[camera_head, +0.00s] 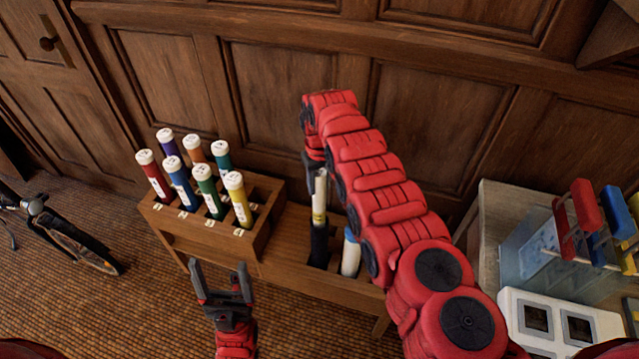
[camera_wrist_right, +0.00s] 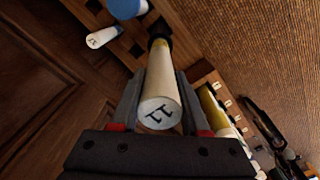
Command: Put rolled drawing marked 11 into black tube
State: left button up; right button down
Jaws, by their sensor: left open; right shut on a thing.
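The rolled drawing marked 11 is a pale roll (camera_head: 320,198) with a yellowish lower part. Its white end with the 11 faces the camera in the right wrist view (camera_wrist_right: 160,112). My right gripper (camera_head: 316,182) is shut on this roll, near its top; its fingers show on both sides in the right wrist view (camera_wrist_right: 157,84). The roll stands nearly upright over the black tube (camera_head: 318,245), its lower end at the tube's mouth; how deep it reaches is hidden. My left gripper (camera_head: 220,270) is open and empty, in front of the wooden rack.
A wooden rack (camera_head: 190,240) at left holds several coloured tubes with white numbered caps. A white and blue tube (camera_head: 350,255) stands right beside the black tube. At right are a clear bin (camera_head: 535,250) and a white box (camera_head: 555,322). A panelled wall stands close behind.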

jog(key=shift+c, duration=1.6)
grip_release()
jog(key=shift+r+p, duration=0.35)
jog(key=shift+r, duration=0.3)
notch_tip(320, 180, up, 10)
jog(key=shift+b, duration=0.65)
notch_tip(320, 180, up, 6)
jog(key=p, duration=0.3)
jog(key=shift+p, duration=0.4)
